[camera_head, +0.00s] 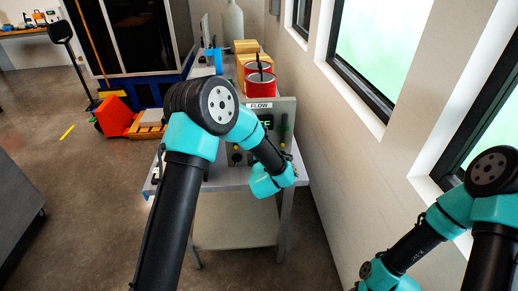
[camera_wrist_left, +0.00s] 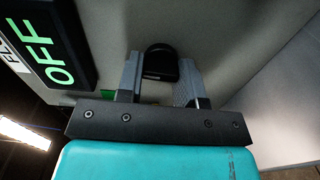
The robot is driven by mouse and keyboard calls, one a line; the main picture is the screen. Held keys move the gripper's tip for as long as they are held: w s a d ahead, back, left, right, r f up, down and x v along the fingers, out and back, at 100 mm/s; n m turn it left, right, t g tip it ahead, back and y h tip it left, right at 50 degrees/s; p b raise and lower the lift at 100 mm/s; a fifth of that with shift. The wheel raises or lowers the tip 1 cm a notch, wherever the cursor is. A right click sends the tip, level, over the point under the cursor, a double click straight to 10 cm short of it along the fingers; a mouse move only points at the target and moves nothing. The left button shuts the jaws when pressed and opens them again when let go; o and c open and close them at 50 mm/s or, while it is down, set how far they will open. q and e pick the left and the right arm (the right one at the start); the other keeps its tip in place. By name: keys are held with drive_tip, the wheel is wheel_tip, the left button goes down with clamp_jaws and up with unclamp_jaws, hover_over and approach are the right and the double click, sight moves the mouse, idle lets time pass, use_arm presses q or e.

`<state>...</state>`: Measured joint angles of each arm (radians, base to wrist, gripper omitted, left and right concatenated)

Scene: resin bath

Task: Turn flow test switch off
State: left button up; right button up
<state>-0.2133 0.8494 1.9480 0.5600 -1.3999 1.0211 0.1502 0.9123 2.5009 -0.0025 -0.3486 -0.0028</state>
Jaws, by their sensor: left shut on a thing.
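The flow test switch (camera_wrist_left: 160,62) is a black, rounded knob on the pale panel in the left wrist view. My left gripper (camera_wrist_left: 160,84) is shut on it, with one grey finger on each side. A black display with green "OFF" letters (camera_wrist_left: 48,52) is beside it. In the head view, the grey flow panel (camera_head: 287,103) carries a "FLOW" label, and my left arm covers part of its display. My left fingertips are hard to make out there. My right arm shows at the lower right, but its gripper is out of view.
The panel stands on a grey metal table (camera_head: 228,180). A wall with windows runs close along the right. An orange pallet jack (camera_head: 113,117) is at the left. Open floor lies left of the table.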

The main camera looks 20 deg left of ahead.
use_arm(q)
drive_tip(key=shift+n, duration=0.3)
drive_tip(key=o, duration=0.9)
drive_tip(key=shift+o, duration=0.2)
drive_tip(key=v, duration=1.7)
drive_tip(key=shift+s, duration=0.2)
